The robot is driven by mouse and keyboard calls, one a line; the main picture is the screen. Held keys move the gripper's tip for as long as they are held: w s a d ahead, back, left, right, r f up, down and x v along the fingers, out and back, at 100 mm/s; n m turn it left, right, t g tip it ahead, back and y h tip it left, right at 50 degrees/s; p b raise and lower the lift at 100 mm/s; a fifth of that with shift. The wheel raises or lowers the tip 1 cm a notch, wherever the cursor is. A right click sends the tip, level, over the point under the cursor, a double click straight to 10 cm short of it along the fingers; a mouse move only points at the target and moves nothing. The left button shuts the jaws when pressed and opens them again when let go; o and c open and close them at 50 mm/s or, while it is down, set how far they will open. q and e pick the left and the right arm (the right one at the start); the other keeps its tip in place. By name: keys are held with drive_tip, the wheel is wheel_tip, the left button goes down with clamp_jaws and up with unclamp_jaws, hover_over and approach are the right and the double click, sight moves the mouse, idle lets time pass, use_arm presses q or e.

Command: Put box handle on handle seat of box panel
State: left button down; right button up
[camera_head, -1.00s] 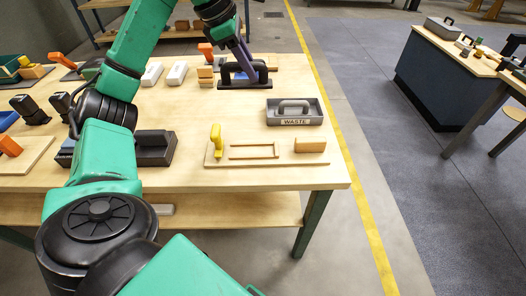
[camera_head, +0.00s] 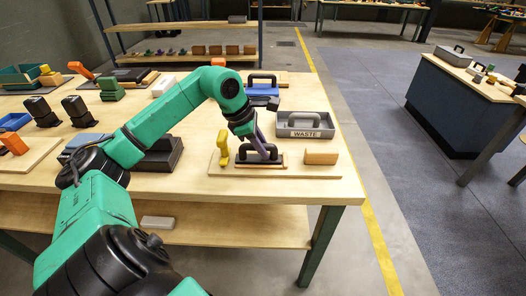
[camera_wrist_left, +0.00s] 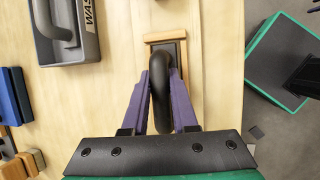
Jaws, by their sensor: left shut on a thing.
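The box handle (camera_head: 272,159), a black grip on a dark base plate, is over the middle of the light wood box panel (camera_head: 225,172). My left gripper (camera_head: 262,148) is shut on the handle's grip. In the left wrist view the purple fingers (camera_wrist_left: 160,84) stand on both sides of the black handle (camera_wrist_left: 161,112). The handle seat, a raised wooden frame, is mostly hidden under the base plate; one end strip (camera_wrist_left: 165,37) shows there. I cannot tell whether the plate rests fully inside it. My right gripper is not in view.
A grey WASTE tray (camera_head: 305,133) is just behind. A blue box (camera_head: 262,91) stands farther back; a dark box (camera_head: 160,158) is at left.

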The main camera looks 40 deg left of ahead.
use_arm(q)
drive_tip(key=shift+f, duration=0.25)
drive_tip(key=c, duration=0.7)
unclamp_jaws()
drive_tip(key=shift+r, duration=0.1)
